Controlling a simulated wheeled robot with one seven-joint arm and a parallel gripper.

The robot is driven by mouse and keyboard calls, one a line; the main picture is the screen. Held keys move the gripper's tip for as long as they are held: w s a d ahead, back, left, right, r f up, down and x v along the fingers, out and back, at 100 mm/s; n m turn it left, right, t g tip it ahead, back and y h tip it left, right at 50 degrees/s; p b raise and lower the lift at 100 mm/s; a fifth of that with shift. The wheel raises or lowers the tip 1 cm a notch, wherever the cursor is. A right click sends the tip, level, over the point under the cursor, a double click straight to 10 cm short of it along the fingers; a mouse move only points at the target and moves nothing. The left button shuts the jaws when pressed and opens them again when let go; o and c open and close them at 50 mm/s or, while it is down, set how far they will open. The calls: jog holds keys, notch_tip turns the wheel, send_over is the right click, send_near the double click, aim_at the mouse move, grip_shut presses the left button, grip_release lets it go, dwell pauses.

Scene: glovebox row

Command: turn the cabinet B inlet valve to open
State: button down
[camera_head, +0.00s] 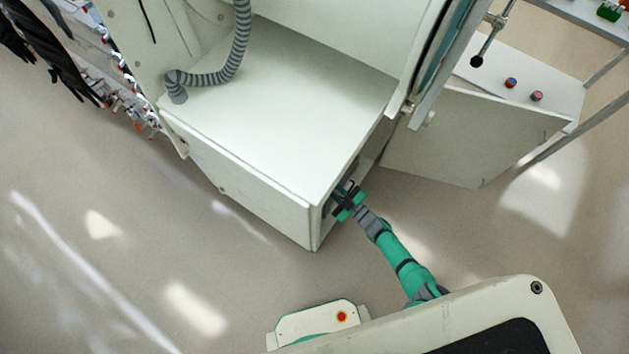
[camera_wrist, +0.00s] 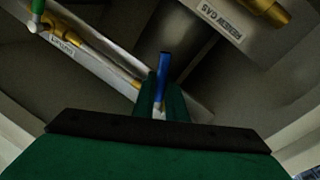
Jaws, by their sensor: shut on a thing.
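In the wrist view a blue valve lever (camera_wrist: 164,69) stands between the fingertips of my gripper (camera_wrist: 159,98), which is shut on it. The lever's lower end is hidden by the fingers and I cannot tell its exact turn. In the head view my gripper (camera_head: 347,202) reaches into the open side of a white cabinet (camera_head: 265,205), near its lower right corner. The valve itself is hidden there. No letter naming the cabinet is readable.
In the wrist view a green handle (camera_wrist: 37,8) and a brass pipe (camera_wrist: 92,52) lie at left, beside a small label. A plate (camera_wrist: 222,22) with printed words and a brass fitting (camera_wrist: 268,10) is at upper right.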

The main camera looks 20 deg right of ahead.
jog(key=shift+w+d+r+n, duration=0.1)
jog(key=shift+w+d+n, duration=0.05)
jog(key=shift+n, duration=0.35)
jog(key=c, duration=1.8)
grip_release()
jog(key=v, duration=1.1)
jog(key=shift+c, duration=0.6)
